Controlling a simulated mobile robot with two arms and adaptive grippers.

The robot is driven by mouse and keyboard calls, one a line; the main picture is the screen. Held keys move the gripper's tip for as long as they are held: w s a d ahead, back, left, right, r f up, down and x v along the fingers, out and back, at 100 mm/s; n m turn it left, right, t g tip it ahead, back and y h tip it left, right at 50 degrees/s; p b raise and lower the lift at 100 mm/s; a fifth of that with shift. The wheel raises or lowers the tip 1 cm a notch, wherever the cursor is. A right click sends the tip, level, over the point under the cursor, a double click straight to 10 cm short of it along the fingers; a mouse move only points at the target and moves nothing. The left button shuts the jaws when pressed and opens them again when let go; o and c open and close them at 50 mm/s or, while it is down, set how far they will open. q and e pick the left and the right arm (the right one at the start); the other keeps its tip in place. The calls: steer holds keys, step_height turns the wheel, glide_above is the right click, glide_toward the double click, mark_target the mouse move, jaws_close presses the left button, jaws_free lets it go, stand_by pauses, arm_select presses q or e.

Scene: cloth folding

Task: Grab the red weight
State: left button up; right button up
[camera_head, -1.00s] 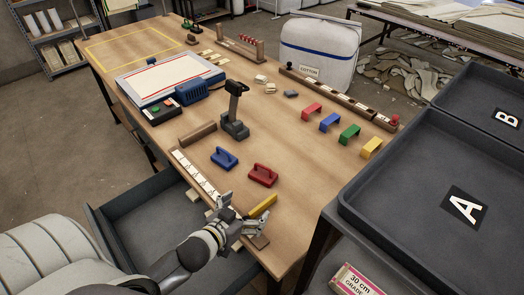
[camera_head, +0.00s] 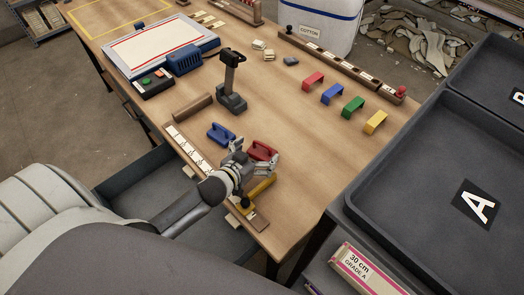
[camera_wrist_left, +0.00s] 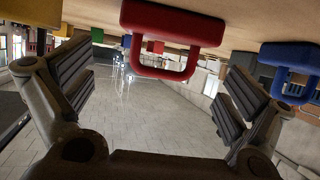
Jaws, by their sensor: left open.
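The red weight (camera_head: 262,150), a block with a loop handle, lies on the wooden table (camera_head: 290,190) near its front edge. My left gripper (camera_head: 253,155) is open and close to it on the near side, covering part of it in the head view. In the left wrist view the red weight (camera_wrist_left: 172,28) sits ahead between the two spread fingers (camera_wrist_left: 160,92), with nothing held. I cannot tell whether the fingers touch it. My right gripper is not in view.
The blue weight (camera_head: 221,134) lies just left of the red one. A black stand (camera_head: 231,85) rises behind. Coloured brackets (camera_head: 332,94) stand at the right, with clear tabletop before them.

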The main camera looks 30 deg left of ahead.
mark_target(262, 145)
arm_select(q)
steer(key=x, duration=0.3)
steer(key=shift+w+a, duration=0.2)
steer(key=shift+w+p, duration=0.25)
steer(key=shift+p, duration=0.05)
steer(key=shift+f, duration=0.1)
steer(key=shift+d, duration=0.1)
steer(key=c, duration=1.5)
steer(key=shift+w, duration=0.1)
steer(key=shift+c, duration=1.3)
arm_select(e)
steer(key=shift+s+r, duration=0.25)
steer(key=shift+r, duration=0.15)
